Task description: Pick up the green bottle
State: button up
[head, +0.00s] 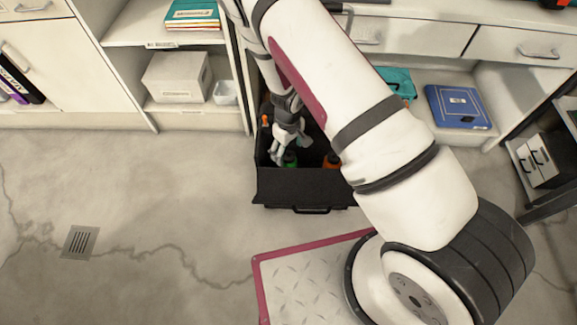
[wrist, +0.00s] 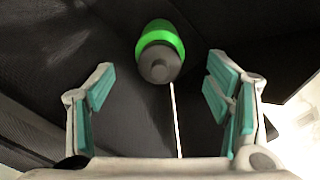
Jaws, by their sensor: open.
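The green bottle (wrist: 160,42) shows in the wrist view at the top middle, its dark grey cap facing the camera, on a black surface. In the head view a small part of the green bottle (head: 290,158) shows inside an open black drawer (head: 300,186). My gripper (head: 282,148) reaches down into that drawer, close to the bottle. In the wrist view my gripper (wrist: 160,92) has its teal-padded fingers spread wide. The bottle lies beyond the fingertips, roughly midway between them, and nothing is between the pads. My gripper hides part of the bottle in the head view.
An orange item (head: 331,161) is in the drawer to the right of the green bottle, and another small orange item (head: 266,120) is at its left. The drawer's walls surround my gripper.

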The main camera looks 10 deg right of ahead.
aim_at(289, 161)
jog(key=shift+f+b, duration=1)
jog(key=shift+f, duration=2.6)
jog(key=c, duration=1.4)
jog(key=shift+r, duration=0.1)
jog(key=shift+c, duration=0.2)
